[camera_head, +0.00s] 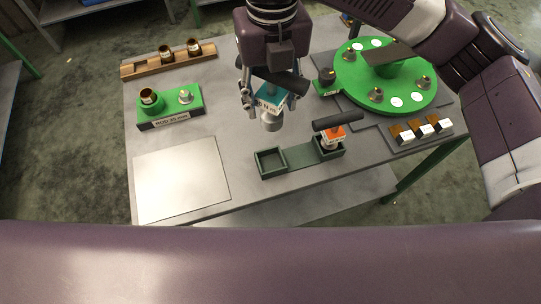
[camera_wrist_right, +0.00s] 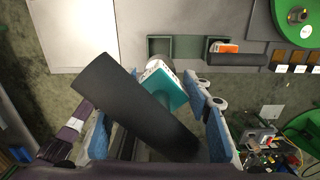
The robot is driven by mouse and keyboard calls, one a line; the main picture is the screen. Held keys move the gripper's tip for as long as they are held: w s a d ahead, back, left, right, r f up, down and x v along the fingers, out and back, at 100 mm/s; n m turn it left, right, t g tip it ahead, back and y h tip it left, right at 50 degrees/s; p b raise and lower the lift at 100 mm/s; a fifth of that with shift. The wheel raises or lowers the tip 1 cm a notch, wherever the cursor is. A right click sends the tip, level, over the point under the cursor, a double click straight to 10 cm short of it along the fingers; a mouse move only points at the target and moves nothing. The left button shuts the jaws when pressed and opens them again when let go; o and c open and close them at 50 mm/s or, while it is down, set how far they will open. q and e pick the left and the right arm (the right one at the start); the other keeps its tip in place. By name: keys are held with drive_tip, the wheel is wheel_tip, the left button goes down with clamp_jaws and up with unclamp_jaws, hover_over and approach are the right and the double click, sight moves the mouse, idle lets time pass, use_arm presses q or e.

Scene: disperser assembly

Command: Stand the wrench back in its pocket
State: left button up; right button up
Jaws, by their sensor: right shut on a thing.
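The wrench, a tool with a thick black handle, a teal labelled body (camera_head: 268,101) and a grey round socket, is in my right gripper (camera_head: 266,92). It also shows in the right wrist view, with its black handle (camera_wrist_right: 130,100) lying across between the blue-padded fingers. The gripper is shut on it and holds it above the table, socket end down. A dark green holder has an empty square left pocket (camera_head: 270,162), below and apart from the wrench in the head view. Its right pocket holds an orange-bodied tool (camera_head: 333,133) with a black handle. My left gripper is not in view.
A green turntable (camera_head: 345,81) with metal fittings stands at the back right. A green stand (camera_head: 170,107) and a wooden rack (camera_head: 168,62) are at left. A bare pale plate (camera_head: 180,180) lies at front left.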

drive_tip(key=shift+a+r+n, duration=0.1)
drive_tip(key=shift+n, duration=0.2)
wheel_tip(320, 180, down, 19)
drive_tip(key=p, duration=0.3)
drive_tip(key=shift+s, duration=0.1)
drive_tip(key=shift+f, duration=0.35)
drive_tip(key=shift+f, duration=0.15)
drive_tip(key=o, duration=1.5)
drive_tip(key=shift+o, duration=0.2)
